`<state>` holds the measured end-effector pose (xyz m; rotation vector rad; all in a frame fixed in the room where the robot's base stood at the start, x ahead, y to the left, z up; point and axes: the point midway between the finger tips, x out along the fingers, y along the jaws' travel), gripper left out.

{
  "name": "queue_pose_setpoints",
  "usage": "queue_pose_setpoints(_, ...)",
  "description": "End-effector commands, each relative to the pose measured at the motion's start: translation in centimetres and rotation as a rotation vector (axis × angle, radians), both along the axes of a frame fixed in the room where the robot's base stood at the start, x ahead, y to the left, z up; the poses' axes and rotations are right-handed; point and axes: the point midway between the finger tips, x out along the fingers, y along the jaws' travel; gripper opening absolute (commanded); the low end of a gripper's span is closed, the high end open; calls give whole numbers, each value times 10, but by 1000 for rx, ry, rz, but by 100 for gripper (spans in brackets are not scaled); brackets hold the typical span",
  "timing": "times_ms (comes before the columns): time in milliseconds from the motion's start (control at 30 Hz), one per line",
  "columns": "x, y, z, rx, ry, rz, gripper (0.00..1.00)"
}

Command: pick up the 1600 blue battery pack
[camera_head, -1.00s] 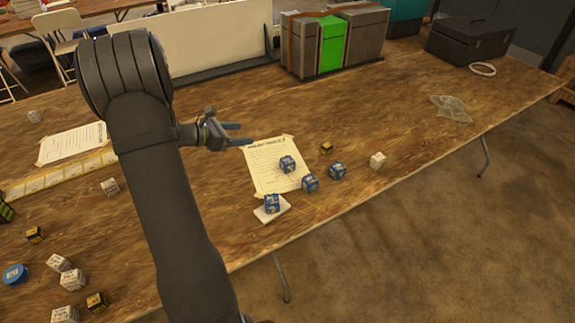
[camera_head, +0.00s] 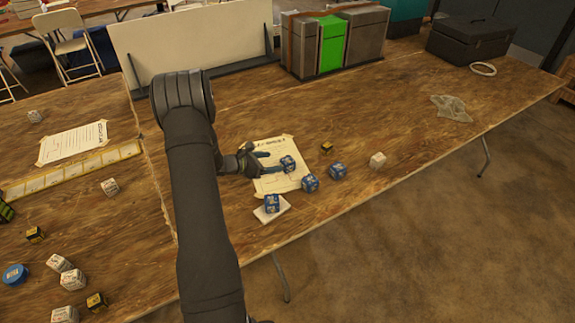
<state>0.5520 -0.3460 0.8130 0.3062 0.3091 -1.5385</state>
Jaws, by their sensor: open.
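Several blue battery packs, small cubes with pale labels, lie near the table's front edge. One blue pack (camera_head: 288,164) is on the taped paper sheet. A second blue pack (camera_head: 310,183) is at the sheet's lower right edge, and a third blue pack (camera_head: 338,171) is farther right. Another blue pack (camera_head: 272,203) sits on a small white pad (camera_head: 262,217). The labels are too small to read, so I cannot tell which is the 1600. My gripper (camera_head: 272,162) is open above the sheet, its fingers pointing right, close to the pack on the sheet. I cannot tell whether they touch.
The paper sheet (camera_head: 280,184) is taped to the wooden table (camera_head: 400,120). A small black-and-yellow cube (camera_head: 326,147) and a white cube (camera_head: 377,160) lie to the right. Grey and green boxes (camera_head: 332,45) stand at the back. More cubes lie at the left. The table's right part is mostly clear.

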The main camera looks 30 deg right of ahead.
Motion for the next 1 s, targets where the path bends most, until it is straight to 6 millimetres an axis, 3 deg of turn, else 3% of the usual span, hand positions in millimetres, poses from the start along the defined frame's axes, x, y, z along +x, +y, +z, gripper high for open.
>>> queue_pose_setpoints(100, 0, -16, -7, 0, 0, -1, 67)
queue_pose_setpoints(367, -1, -28, -13, 0, 1, 0, 67)
queue_pose_setpoints(667, -2, -65, -33, 1, 0, -1, 67)
queue_pose_setpoints(900, -2, -68, -34, 1, 1, 1, 67)
queue_pose_setpoints(933, -2, -68, -34, 1, 1, 1, 65)
queue_pose_setpoints(1000, -2, -68, -34, 1, 1, 1, 52)
